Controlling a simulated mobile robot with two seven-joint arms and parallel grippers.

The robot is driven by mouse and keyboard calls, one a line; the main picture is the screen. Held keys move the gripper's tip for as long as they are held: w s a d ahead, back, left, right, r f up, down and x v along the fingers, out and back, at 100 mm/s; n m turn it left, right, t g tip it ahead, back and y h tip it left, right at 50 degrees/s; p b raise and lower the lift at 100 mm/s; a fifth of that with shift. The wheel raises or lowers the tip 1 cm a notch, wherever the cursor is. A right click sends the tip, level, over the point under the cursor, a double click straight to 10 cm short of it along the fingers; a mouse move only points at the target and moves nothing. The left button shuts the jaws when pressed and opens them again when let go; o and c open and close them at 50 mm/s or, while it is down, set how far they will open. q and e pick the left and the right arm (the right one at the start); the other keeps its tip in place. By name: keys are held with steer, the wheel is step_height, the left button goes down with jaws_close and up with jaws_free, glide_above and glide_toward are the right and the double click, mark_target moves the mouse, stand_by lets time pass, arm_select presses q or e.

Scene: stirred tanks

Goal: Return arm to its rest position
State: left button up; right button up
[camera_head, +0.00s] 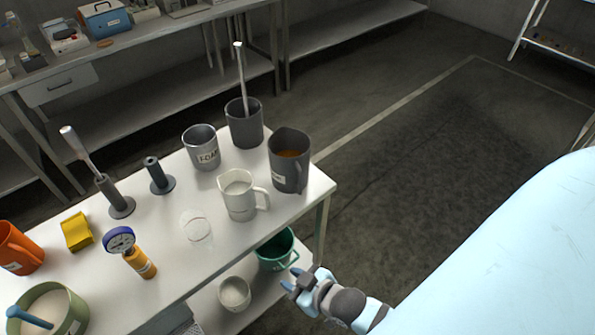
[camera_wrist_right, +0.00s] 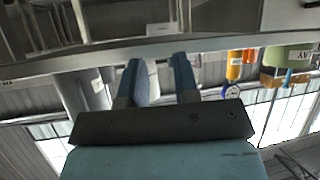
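My right gripper (camera_head: 292,279) is in the head view at the lower middle, beyond the table's right front corner and beside the lower shelf. In the right wrist view its two blue fingers (camera_wrist_right: 159,78) stand apart with nothing between them. It is open and empty. The forearm reaches back toward the lower right. My left gripper and arm are not in view.
The white table (camera_head: 215,250) holds a white jug (camera_head: 240,195), a dark jug (camera_head: 289,160), a grey cup (camera_head: 201,147) and a dark container with a rod (camera_head: 244,122). A green bucket (camera_head: 275,250) is below. Open floor (camera_head: 430,170) lies to the right.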

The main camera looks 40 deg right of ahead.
steer(key=shift+m+g, duration=0.4)
steer(key=shift+m, duration=0.1)
steer(key=r+p, duration=0.1)
steer(key=p, duration=0.1)
steer(key=s+r+p, duration=0.1)
steer(key=r+p, duration=0.2)
steer(key=p, duration=0.1)
steer(key=shift+s+d+r, duration=0.1)
steer(key=shift+s+r, duration=0.15)
steer(key=shift+s, duration=0.05)
stand_by(0.4)
